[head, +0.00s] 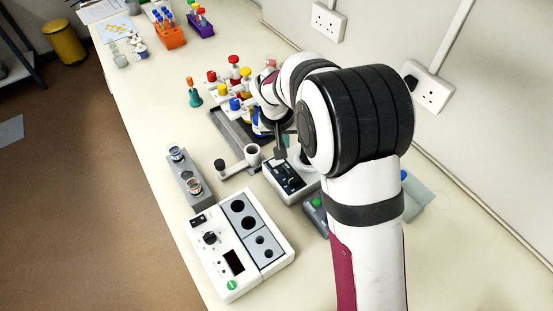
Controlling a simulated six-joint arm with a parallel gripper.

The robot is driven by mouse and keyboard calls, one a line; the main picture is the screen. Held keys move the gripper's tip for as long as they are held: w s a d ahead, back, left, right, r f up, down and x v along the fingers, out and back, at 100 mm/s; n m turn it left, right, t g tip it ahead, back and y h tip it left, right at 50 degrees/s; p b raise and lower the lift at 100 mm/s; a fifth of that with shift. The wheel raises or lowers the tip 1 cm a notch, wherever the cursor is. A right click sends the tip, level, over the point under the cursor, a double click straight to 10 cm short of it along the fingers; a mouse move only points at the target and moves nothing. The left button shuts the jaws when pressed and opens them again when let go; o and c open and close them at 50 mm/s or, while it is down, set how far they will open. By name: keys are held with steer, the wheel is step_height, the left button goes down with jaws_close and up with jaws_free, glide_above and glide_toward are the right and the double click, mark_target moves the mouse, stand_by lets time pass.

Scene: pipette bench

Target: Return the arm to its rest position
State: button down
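My white and black arm (365,195) rises from the lower right and bends over at a large black-banded joint. From there it reaches left and away, to a white wrist section (268,88) over the bench.
Below the wrist stand a dark rack (233,130) with coloured caps and a small black-topped device (285,178). A white block instrument (238,243) and a grey two-well holder (184,180) are nearer. Orange (173,38) and purple (201,26) racks stand farther back. Wall sockets (428,92) are right.

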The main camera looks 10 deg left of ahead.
steer(key=shift+r, duration=0.35)
